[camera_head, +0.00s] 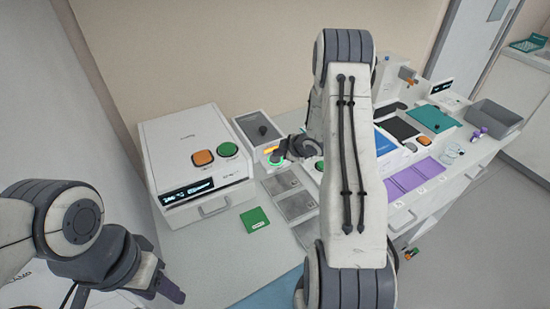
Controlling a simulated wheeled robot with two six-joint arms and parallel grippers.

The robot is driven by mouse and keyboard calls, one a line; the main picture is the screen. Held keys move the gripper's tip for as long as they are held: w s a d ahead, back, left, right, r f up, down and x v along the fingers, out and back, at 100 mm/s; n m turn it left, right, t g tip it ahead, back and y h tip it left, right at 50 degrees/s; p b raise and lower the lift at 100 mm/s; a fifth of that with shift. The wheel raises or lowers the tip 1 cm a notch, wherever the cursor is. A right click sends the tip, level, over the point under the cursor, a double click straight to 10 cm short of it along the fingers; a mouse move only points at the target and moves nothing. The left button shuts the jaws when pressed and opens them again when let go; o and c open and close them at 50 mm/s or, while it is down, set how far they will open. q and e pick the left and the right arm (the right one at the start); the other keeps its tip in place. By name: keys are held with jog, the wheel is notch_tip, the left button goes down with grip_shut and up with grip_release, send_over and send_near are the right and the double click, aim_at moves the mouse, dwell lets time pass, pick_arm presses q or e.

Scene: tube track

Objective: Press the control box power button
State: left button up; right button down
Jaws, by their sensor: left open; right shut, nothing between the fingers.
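A small light-coloured unit with a glowing orange strip (271,150) and a green-lit spot (275,160) stands at the back, left of my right arm; it may be the control box, but it is small and partly covered. My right gripper (280,157) is shut and empty, with its tip at the green-lit spot; I cannot tell whether it touches. My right forearm hides much of the middle of the bench. My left gripper (172,287) is open and empty at the lower left, away from the devices.
A grey bin (258,128), a green card (254,219) and metal plates (297,205) lie nearby. Purple mats (415,175) and a grey tray (494,117) are right.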

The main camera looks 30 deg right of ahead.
aim_at(278, 159)
jog(key=shift+f+b, duration=0.4)
jog(key=shift+f, duration=0.05)
dwell(0.3)
jog(key=shift+r, duration=0.1)
jog(key=shift+r+p, duration=0.85)
jog(key=shift+r, duration=0.05)
notch_tip(278, 159, up, 6)
jog(key=p, duration=0.5)
